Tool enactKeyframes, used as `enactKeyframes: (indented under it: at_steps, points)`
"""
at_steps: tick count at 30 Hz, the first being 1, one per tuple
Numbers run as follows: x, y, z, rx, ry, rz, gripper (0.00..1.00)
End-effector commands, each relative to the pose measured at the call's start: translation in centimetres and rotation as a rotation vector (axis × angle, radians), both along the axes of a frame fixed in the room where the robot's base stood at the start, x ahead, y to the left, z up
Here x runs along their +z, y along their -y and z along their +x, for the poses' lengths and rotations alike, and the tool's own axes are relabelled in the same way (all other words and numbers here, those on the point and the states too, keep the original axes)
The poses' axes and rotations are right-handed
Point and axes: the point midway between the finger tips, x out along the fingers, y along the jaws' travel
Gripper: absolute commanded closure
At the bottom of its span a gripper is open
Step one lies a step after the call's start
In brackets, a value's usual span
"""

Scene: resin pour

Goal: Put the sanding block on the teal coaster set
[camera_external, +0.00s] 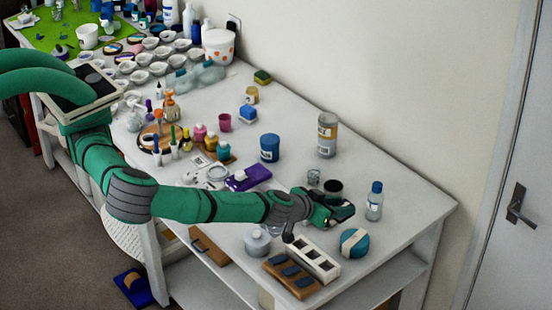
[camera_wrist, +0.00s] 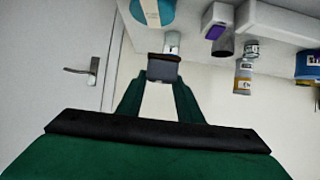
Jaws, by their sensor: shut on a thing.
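The teal coaster set (camera_external: 357,249) is a round stack with a pale band, near the front right of the white table. It also shows at the top of the wrist view (camera_wrist: 164,10). My gripper (camera_external: 340,211) is above the table, just behind and left of the coaster set in the outside view. In the wrist view my gripper (camera_wrist: 160,82) is shut on a small dark grey-brown block, the sanding block (camera_wrist: 164,70), held across the fingertips. The block appears clear of the coaster set. In the outside view the fingers largely hide it.
A clear bottle with a blue cap (camera_external: 374,203) stands right of my gripper. A white slotted holder (camera_external: 314,259) and a wooden tray with dark bars (camera_external: 290,277) lie left of the coasters. A dark cup (camera_external: 333,187) stands behind. The table's right corner is bare.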

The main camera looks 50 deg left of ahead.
Motion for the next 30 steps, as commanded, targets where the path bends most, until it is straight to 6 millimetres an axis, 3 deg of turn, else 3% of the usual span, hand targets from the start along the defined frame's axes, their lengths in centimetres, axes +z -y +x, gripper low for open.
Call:
enactKeyframes:
  at_steps: [3,7,16,23,30]
  points:
    - [-2.3,1.0,1.3,0.001,0.000,0.005,0.90]
    - [-4.0,1.9,2.4,0.000,0.000,0.004,0.90]
    - [-5.7,2.9,3.4,0.000,0.000,0.004,0.90]
    - [-8.5,3.0,3.4,-0.002,0.000,0.005,0.90]
    - [-8.7,2.9,3.4,0.000,0.000,0.001,0.90]
